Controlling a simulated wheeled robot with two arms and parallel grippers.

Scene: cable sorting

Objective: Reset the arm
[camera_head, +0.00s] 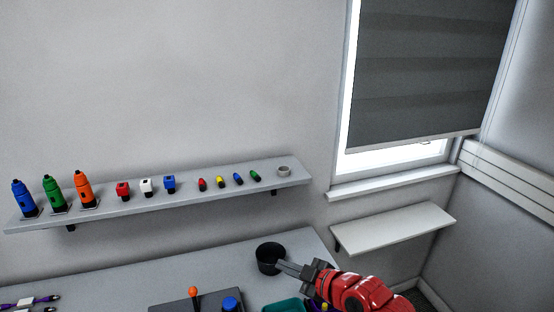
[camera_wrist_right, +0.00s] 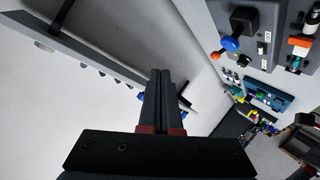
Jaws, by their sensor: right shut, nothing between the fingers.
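My right gripper (camera_head: 281,266) comes in from the lower right on a red arm. Its fingers are shut and empty, with the tips beside the black round cup (camera_head: 268,258) on the table; I cannot tell if they touch it. In the right wrist view the closed dark fingers (camera_wrist_right: 162,82) point away from the camera with nothing between them. My left gripper is not in view.
The grey table (camera_head: 200,263) holds a dark box with an orange-knobbed lever (camera_head: 193,292), a blue knob (camera_head: 231,304), and purple cables (camera_head: 30,302). A bare shelf (camera_head: 395,228) hangs right.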

